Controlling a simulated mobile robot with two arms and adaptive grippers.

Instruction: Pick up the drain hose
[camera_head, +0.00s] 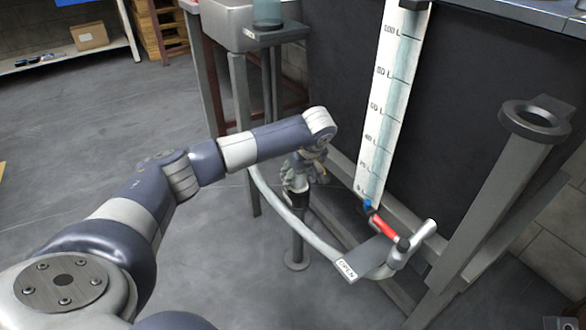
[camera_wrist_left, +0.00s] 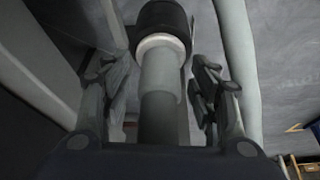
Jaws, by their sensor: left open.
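The drain hose (camera_head: 310,228) is a pale grey tube. It curves from the valve (camera_head: 397,258) at the right, under my left gripper, and up to the left, where my arm hides its upper part. My left gripper (camera_head: 299,184) is open, pointing down over a slim stand. In the left wrist view, its open fingers (camera_wrist_left: 160,100) stand either side of a grey and dark cylinder (camera_wrist_left: 161,72) with a black collar at its far end. I cannot tell if they touch it. A pale tube, likely the hose (camera_wrist_left: 236,60), passes right of the fingers.
A white scale (camera_head: 388,100) marked in litres stands against a dark panel. A red-handled lever (camera_head: 384,227) and an "OPEN" plate (camera_head: 366,258) sit at the valve. A sloping metal leg with a ring (camera_head: 535,118) stands at right. The floor at left is clear.

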